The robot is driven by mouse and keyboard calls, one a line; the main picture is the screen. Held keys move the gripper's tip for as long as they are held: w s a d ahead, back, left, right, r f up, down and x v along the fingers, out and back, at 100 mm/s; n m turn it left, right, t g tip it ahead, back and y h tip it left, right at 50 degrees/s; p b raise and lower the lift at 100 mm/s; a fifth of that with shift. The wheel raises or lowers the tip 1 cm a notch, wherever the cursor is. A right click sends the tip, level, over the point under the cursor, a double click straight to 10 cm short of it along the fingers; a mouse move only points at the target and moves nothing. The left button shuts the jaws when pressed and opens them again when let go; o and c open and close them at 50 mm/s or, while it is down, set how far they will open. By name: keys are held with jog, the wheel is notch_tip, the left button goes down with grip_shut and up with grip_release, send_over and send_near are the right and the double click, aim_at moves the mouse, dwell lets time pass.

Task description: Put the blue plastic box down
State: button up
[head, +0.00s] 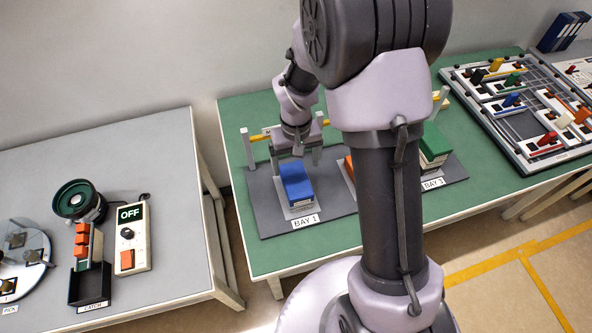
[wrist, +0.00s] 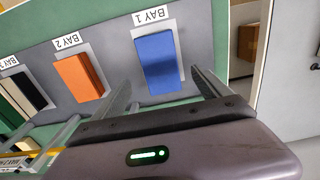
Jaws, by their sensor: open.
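The blue plastic box (head: 296,186) rests on a pale pad at BAY 1 on the grey board (head: 263,215). It also shows in the wrist view (wrist: 158,62), sitting a little askew on its pad. My gripper (head: 296,157) is open at the back end of the box. In the wrist view the open fingers (wrist: 163,88) are spread wide, one toward each side of the box, with gaps between them and it. Nothing is held. The exact height of the fingers over the box is hard to tell.
An orange box (wrist: 78,78) sits at BAY 2, partly hidden by my arm in the head view. A green box (head: 434,147) is at BAY 3. Posts with a yellow bar (head: 260,138) stand behind the bays. A grey table (head: 150,150) with a feeder is at left.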

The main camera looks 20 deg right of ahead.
jog(key=s+a+r+m+t, duration=0.1)
jog(key=s+r, duration=0.1)
jog(key=r, duration=0.5)
jog(key=s+r+m+t, duration=0.1)
jog(key=s+r, duration=0.1)
jog(key=r, duration=0.6)
jog(key=s+a+r+m+t+y, duration=0.1)
jog(key=s+r+t, duration=0.1)
jog(key=s+r, duration=0.3)
jog(key=s+a+r+m+t+y, duration=0.1)
jog(key=s+r, duration=0.4)
jog(key=s, duration=0.5)
jog(key=shift+a+r+t, duration=0.15)
jog(key=shift+a+t, duration=0.25)
jog(key=shift+a, duration=0.05)
